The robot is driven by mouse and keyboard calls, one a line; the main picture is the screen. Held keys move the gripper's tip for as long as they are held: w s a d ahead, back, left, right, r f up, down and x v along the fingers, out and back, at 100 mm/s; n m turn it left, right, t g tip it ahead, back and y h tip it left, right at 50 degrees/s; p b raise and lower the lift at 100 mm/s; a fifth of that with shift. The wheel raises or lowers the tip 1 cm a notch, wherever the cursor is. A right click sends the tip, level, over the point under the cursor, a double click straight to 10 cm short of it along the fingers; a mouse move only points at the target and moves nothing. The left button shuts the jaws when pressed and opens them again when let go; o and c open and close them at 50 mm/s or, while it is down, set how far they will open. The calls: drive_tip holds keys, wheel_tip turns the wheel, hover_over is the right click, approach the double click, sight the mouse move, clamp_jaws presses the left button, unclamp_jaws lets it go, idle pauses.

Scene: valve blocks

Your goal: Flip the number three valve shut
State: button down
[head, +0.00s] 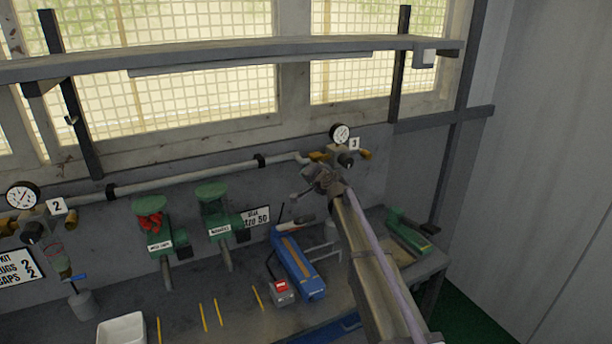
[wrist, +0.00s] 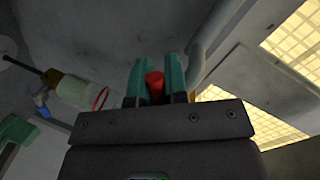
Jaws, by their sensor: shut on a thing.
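The number three valve (head: 346,160) is on the wall pipe at the upper right of the bench. It has brass fittings, a dark round knob at its front, a round gauge (head: 341,134) above and a white "3" label (head: 354,143). My gripper (head: 318,179) is just below and left of the valve body; its fingertips are hard to make out in the head view. In the wrist view my gripper (wrist: 156,78) has its two green fingers on either side of a red handle (wrist: 155,88), shut on it. The arm and gripper hide the valve's lower part and the lever's angle.
The number two valve (head: 35,232) with its gauge is at the far left. A white tray (head: 122,330) is at the front left. A shelf (head: 250,54) crosses above.

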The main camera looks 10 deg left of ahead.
drive_tip(key=shift+w+d+f+n+t+h+b, duration=0.25)
drive_tip(key=shift+d+f+n+b, duration=0.1)
drive_tip(key=shift+n, duration=0.4)
drive_tip(key=shift+w+d+f+n+t+h+b, duration=0.1)
drive_tip(key=shift+d+f+n+t+h+b, duration=0.15)
drive_tip(key=shift+n, duration=0.5)
drive_tip(key=c, duration=1.1)
unclamp_jaws()
